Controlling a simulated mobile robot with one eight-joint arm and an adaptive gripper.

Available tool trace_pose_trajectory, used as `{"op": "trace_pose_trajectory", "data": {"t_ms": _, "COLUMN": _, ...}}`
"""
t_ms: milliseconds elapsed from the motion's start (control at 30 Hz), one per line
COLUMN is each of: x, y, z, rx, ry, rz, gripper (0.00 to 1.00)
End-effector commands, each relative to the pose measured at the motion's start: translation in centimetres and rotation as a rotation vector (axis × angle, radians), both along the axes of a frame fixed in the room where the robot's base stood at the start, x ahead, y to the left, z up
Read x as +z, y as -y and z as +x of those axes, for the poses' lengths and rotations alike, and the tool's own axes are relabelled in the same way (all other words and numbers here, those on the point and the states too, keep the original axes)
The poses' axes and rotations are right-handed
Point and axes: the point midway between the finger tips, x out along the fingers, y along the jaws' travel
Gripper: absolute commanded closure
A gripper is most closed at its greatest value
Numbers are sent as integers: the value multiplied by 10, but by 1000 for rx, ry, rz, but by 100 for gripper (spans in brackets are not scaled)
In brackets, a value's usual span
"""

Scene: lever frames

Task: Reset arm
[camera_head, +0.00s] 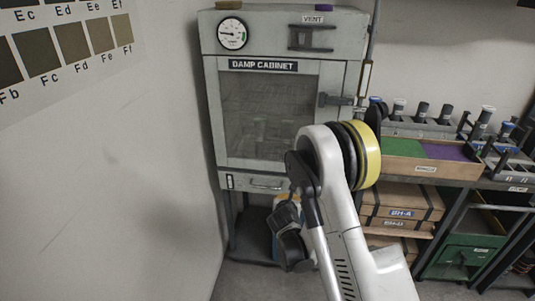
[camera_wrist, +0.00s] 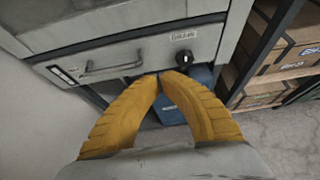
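My gripper (camera_wrist: 160,75) shows in the wrist view as two yellow ribbed fingers curving inward, with their tips together and nothing held between them. It points toward the lower front of a grey damp cabinet (camera_wrist: 110,30), apart from it. In the head view my arm (camera_head: 345,235) rises from the bottom, bends at a yellow-ringed joint and folds down in front of the cabinet (camera_head: 212,90). My fingers cannot be made out there. The cabinet's glass door looks shut, with its handle (camera_head: 335,100) at the right.
A blue container (camera_wrist: 190,82) stands under the cabinet, behind my fingertips. A shelf to the right holds wooden boxes (camera_head: 400,201), a tray with green and purple sections (camera_head: 405,168) and dark-capped bottles. A wall with colour swatches (camera_head: 70,42) bounds the left.

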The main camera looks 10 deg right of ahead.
Motion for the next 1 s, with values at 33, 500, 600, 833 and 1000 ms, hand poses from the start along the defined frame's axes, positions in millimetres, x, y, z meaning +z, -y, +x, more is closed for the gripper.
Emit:
{"op": "trace_pose_trajectory", "data": {"t_ms": 33, "x": 2, "y": 0, "z": 0, "rx": -3, "ry": 0, "rz": 4, "gripper": 100}}
{"op": "trace_pose_trajectory", "data": {"t_ms": 500, "x": 147, "y": 10, "z": -64, "rx": -505, "ry": 102, "rz": 776, "gripper": 100}}
{"op": "trace_pose_trajectory", "data": {"t_ms": 600, "x": 178, "y": 12, "z": -96, "rx": -669, "ry": 131, "rz": 991, "gripper": 100}}
{"op": "trace_pose_trajectory", "data": {"t_ms": 833, "x": 228, "y": 10, "z": -187, "rx": -1076, "ry": 197, "rz": 1455, "gripper": 100}}
{"op": "trace_pose_trajectory", "data": {"t_ms": 1000, "x": 243, "y": 4, "z": -260, "rx": -1407, "ry": 250, "rz": 1766, "gripper": 100}}
